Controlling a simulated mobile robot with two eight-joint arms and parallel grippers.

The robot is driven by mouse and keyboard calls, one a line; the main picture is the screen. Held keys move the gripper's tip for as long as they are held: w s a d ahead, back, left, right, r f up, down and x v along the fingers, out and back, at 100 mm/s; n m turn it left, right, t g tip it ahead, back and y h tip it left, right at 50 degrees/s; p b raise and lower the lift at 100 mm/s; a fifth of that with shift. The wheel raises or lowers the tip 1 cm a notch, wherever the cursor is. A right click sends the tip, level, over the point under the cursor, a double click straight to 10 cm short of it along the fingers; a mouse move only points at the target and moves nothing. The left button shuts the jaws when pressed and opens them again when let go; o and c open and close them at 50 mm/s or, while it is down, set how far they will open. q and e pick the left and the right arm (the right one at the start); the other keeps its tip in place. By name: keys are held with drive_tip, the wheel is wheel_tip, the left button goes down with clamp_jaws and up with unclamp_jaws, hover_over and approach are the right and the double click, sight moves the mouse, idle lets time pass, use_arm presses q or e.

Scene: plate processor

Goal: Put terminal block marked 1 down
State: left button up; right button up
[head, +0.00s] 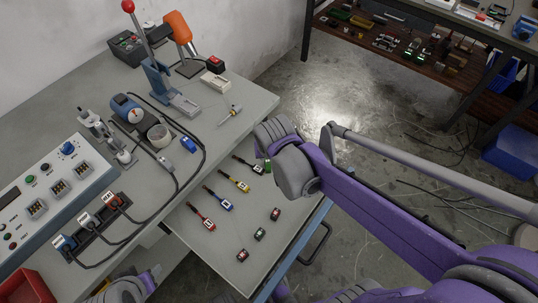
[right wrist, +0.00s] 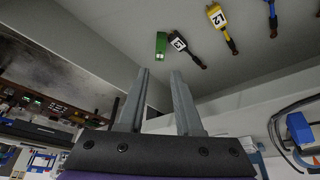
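A small green terminal block (right wrist: 161,46) lies on the grey surface just beyond my right fingertips in the right wrist view. In the head view a green block (head: 267,166) shows beside my right wrist. My right gripper (right wrist: 160,76) is open, with nothing between its two fingers.
Red (head: 201,217), blue (head: 218,199), yellow (head: 235,181) and black (head: 248,165) labelled plugs lie in a row on the shelf. A lever press (head: 160,85), screwdriver (head: 231,115) and control panel (head: 50,200) occupy the workbench. A blue-edged side and handle (head: 316,243) bound the shelf.

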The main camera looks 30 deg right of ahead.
drive_tip(key=s+a+n+y, duration=0.1)
drive_tip(key=s+a+n, duration=0.3)
drive_tip(key=s, duration=0.9)
drive_tip(key=shift+s+a+f+n+t+y, duration=0.3)
drive_tip(key=shift+a+y, duration=0.1)
drive_tip(key=shift+a, duration=0.25)
